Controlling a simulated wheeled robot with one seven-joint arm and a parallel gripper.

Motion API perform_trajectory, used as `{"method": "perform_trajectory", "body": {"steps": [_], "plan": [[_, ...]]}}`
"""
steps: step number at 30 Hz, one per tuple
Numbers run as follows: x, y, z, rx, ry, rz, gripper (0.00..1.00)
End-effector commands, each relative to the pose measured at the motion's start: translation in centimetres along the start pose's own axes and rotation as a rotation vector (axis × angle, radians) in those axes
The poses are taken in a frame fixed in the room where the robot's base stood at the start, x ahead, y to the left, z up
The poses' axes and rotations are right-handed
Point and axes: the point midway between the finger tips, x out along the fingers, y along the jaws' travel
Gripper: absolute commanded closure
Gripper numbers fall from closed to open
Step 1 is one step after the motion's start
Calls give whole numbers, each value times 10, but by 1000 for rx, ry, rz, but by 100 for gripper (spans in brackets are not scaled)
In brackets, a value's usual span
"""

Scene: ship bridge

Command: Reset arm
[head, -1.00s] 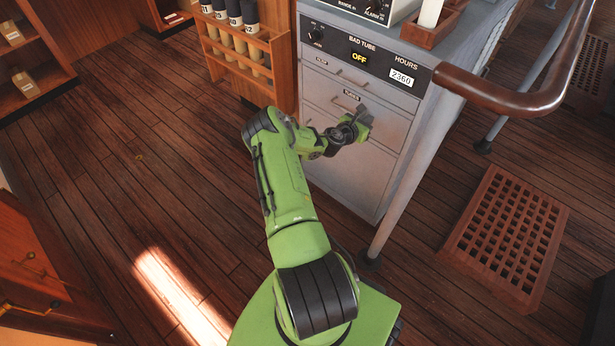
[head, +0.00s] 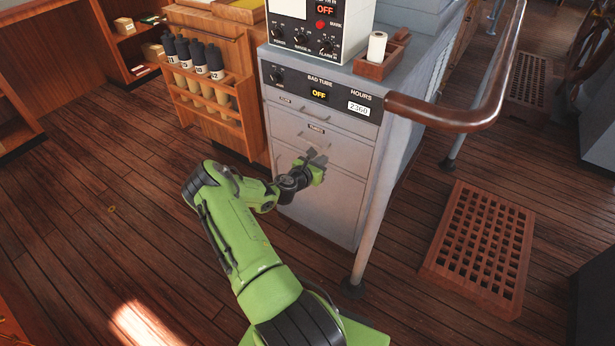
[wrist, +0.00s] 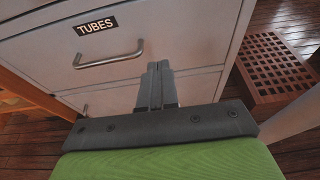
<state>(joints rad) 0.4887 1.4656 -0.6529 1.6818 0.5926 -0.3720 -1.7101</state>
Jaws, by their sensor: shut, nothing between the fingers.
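My green arm reaches forward to the grey cabinet (head: 345,190). My gripper (head: 316,157) is in front of the cabinet's drawers, near the one labelled TUBES. In the wrist view my gripper (wrist: 158,70) has its two grey fingers together, with nothing between them. The TUBES drawer (wrist: 180,25) looks shut, and its metal handle (wrist: 108,60) is just to the left of the fingertips. The fingers are not around the handle. I cannot tell whether the fingertips touch the drawer front.
A wooden rack with dark-capped tubes (head: 205,95) stands left of the cabinet. A brown handrail (head: 450,115) and its grey post (head: 385,200) are at the cabinet's right. A wooden grating (head: 480,245) lies on the floor at right.

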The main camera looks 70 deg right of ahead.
Motion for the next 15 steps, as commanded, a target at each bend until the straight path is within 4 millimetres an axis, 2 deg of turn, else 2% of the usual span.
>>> {"method": "perform_trajectory", "body": {"steps": [1, 3, 6, 10, 15], "plan": [[-16, 1, 2, -5, 5, 3, 100], [-33, 1, 1, -4, 7, 3, 100], [-50, 0, 0, -3, 7, 1, 100], [-60, -1, -2, -2, 7, 0, 100], [-60, -1, -3, -1, 7, -1, 100]]}}
